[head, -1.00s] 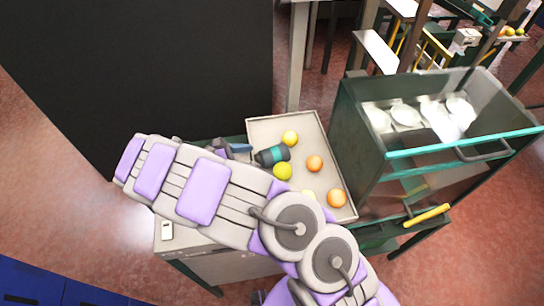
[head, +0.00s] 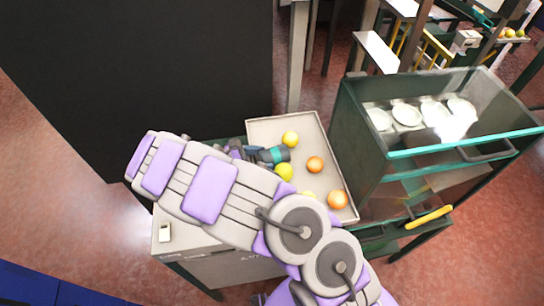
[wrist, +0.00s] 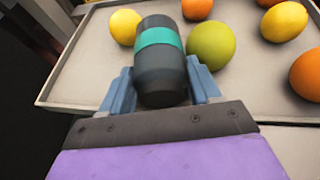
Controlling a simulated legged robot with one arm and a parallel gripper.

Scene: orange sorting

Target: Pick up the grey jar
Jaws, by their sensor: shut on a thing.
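The grey jar (wrist: 163,72) is dark grey with a teal band and lies over the tray in the wrist view. My gripper (wrist: 163,92) is shut on its near end, one blue-grey finger on each side. In the head view the jar (head: 274,156) shows at the left side of the tray, its near end partly covered by my gripper (head: 252,154). I cannot tell whether the jar still touches the tray.
The beige tray (head: 312,125) also holds a yellow fruit (head: 290,138), a yellow-green fruit (head: 284,172) close beside the jar, and oranges (head: 315,164). A green-framed glass cart (head: 400,165) with white plates stands to the right. A dark panel (head: 140,70) stands behind on the left.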

